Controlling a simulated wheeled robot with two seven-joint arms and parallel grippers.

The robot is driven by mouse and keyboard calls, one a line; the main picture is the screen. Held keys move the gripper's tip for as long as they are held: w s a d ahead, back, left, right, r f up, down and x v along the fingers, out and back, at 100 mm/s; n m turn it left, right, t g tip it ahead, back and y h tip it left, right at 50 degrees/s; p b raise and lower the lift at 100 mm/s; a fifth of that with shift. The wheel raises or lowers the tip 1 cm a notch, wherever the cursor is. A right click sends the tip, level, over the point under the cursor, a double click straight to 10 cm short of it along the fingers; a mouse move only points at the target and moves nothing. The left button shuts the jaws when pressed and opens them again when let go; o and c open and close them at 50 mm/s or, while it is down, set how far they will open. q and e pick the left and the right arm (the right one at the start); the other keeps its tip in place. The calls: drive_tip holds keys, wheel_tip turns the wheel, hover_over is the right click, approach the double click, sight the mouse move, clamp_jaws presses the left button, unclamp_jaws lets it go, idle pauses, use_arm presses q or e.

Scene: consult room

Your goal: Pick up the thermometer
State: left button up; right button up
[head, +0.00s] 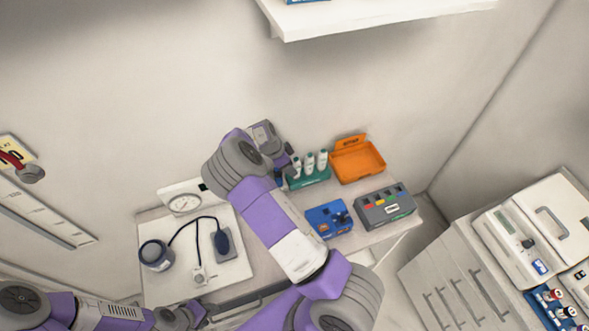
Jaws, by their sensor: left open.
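I cannot make out a thermometer for certain. The table (262,285) holds several small items. A teal rack (310,178) with white, green-marked bottles or tubes stands near the wall. My right arm reaches over the table. Its gripper (287,157) is near the left end of this rack, mostly hidden by its own wrist, so its jaws cannot be read. My left gripper (194,317) is open and low at the bottom edge, near the table's front left. It appears empty.
An open orange case (357,160), a blue box (329,218) and a grey box with coloured tabs (385,207) stand on the right. A shelf (380,18) hangs above; a drawer cabinet (455,280) stands right.

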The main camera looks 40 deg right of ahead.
sight(297, 158)
drive_tip(key=shift+d+f, duration=0.25)
drive_tip(key=shift+f, duration=0.15)
drive_tip(key=x, duration=0.1)
drive_tip(key=b+x, duration=0.1)
drive_tip(key=x, duration=0.2)
drive_tip(key=shift+w+d+f+b, duration=0.1)
drive_tip(key=shift+w+b, duration=0.15)
drive_tip(key=shift+b, duration=0.1)
drive_tip(key=shift+c, duration=1)
clamp_jaws()
drive_tip(key=shift+r+p, duration=1)
drive_tip(key=shift+r, duration=0.7)
wheel_tip(297, 158, up, 6)
drive_tip(key=shift+f, duration=0.1)
wheel_tip(297, 158, up, 6)
